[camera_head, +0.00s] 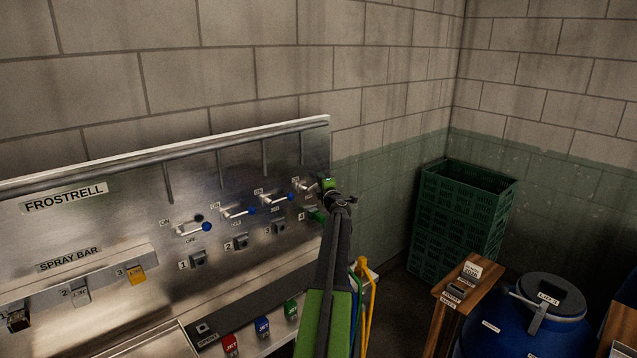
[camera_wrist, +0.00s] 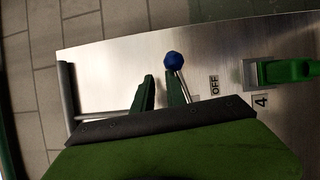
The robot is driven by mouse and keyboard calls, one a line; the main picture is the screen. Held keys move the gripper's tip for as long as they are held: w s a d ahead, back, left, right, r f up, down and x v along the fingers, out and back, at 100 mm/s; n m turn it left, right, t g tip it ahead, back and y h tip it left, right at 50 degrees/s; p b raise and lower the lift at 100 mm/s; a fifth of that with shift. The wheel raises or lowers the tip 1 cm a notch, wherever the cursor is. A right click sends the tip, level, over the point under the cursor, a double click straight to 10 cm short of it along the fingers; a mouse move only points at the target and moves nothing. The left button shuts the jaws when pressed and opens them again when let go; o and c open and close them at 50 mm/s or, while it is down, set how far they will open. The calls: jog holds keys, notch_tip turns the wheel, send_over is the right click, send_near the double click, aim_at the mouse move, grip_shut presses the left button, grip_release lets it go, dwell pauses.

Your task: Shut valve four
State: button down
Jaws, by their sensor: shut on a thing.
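Valve four (camera_head: 303,186) is the rightmost in the row of lever valves on the steel panel. My gripper (camera_head: 328,185) is at its handle and hides most of it in the head view. In the wrist view, the lever's blue ball end (camera_wrist: 173,58) shows just beyond my green fingers, and its silver rod runs along the right finger. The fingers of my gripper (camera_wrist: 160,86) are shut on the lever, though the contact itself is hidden. The OFF label (camera_wrist: 214,85) is right of the lever, and the number 4 plate (camera_wrist: 261,101) is farther right.
Valves one (camera_head: 190,229), two (camera_head: 237,212) and three (camera_head: 275,199) stand left of valve four. A green fitting (camera_wrist: 285,71) juts out beside plate 4. A green crate (camera_head: 460,220), wooden stand (camera_head: 455,290) and blue drum (camera_head: 520,325) are at the right.

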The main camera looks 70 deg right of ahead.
jog(key=shift+s+d+f, duration=0.25)
jog(key=shift+s+d, duration=0.35)
jog(key=shift+d, duration=0.15)
jog(key=s+a+r+p, duration=0.6)
jog(key=a, duration=0.1)
jog(key=shift+s+a+p, duration=0.3)
jog(key=shift+s+a, duration=0.1)
dwell(0.3)
jog(key=shift+r, duration=0.1)
